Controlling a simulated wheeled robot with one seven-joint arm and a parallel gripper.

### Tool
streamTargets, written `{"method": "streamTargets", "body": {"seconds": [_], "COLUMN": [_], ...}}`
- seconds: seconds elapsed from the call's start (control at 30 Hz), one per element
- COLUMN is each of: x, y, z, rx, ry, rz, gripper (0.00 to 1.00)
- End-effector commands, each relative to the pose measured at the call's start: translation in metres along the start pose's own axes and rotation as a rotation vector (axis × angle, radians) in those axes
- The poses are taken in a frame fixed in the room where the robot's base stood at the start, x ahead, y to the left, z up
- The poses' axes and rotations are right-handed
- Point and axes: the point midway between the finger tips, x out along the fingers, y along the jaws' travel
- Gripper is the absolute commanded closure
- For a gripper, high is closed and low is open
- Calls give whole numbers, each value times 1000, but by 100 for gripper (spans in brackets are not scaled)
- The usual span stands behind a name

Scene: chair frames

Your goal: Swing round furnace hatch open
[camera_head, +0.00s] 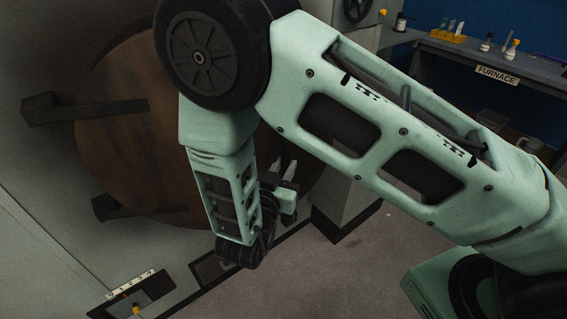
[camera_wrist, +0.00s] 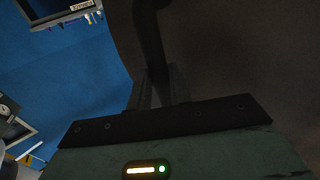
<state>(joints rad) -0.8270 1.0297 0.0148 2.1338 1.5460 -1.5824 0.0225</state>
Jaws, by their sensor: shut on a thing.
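The round furnace hatch (camera_head: 130,165) is a large brown disc against the grey furnace body (camera_head: 40,160), partly hidden behind my arm. Two dark hinge arms (camera_head: 85,109) reach onto its left side. My gripper (camera_head: 284,172) is low at the hatch's right side. In the wrist view, my gripper (camera_wrist: 159,82) is shut on a dark bar-shaped handle (camera_wrist: 149,35), which runs up between its fingers. The dark hatch face (camera_wrist: 240,60) fills the right of that view. The handle is hidden in the head view. I cannot tell how far the hatch stands open.
A grey bench (camera_head: 460,52) with a FURNACE sign (camera_head: 497,75) and small bottles stands at the back right, before a blue wall. A small panel with a yellow-topped knob (camera_head: 136,310) is at the lower left. Grey floor (camera_head: 330,275) is clear at the lower middle.

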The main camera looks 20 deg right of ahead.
Motion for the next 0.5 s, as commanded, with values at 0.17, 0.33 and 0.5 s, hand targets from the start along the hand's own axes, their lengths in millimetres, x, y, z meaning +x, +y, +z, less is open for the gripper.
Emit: {"method": "streamTargets", "body": {"seconds": [0.17, 0.33, 0.5], "x": [0, -7, -24], "y": [-2, 0, 5], "z": [-2, -1, -1], "rx": [4, 4, 3], "ry": [2, 2, 3], "rz": [-4, -3, -4], "gripper": [100, 100, 100]}}
